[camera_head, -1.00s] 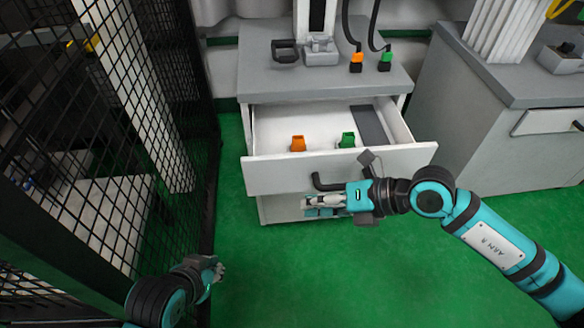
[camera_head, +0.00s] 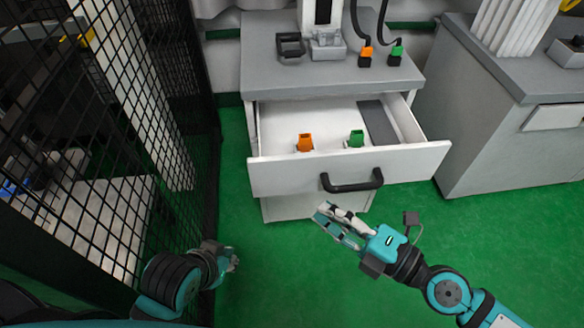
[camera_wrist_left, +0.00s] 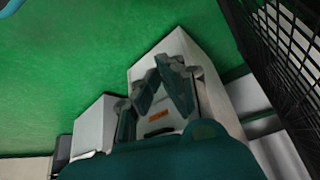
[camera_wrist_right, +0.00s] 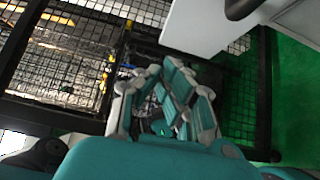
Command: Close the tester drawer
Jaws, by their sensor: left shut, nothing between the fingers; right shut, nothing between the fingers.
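The tester drawer (camera_head: 300,178) is pulled out of the grey-topped cabinet (camera_head: 270,72), with a black bar handle (camera_head: 352,182) on its front. An orange connector (camera_head: 305,142) and a green connector (camera_head: 356,138) stand inside it, beside a dark strip (camera_head: 378,122). My right gripper (camera_head: 322,216) is shut and empty, below and in front of the drawer front, apart from the handle. It also shows in the right wrist view (camera_wrist_right: 168,95). My left gripper (camera_head: 232,262) is shut and empty at the lower left, low over the floor, well away from the drawer.
A black mesh fence (camera_head: 130,130) runs along the left, close to my left arm. A second grey cabinet (camera_head: 490,130) stands at the right. Two cabled plugs, orange (camera_head: 365,57) and green (camera_head: 395,56), stand on the cabinet top. Green floor in front is clear.

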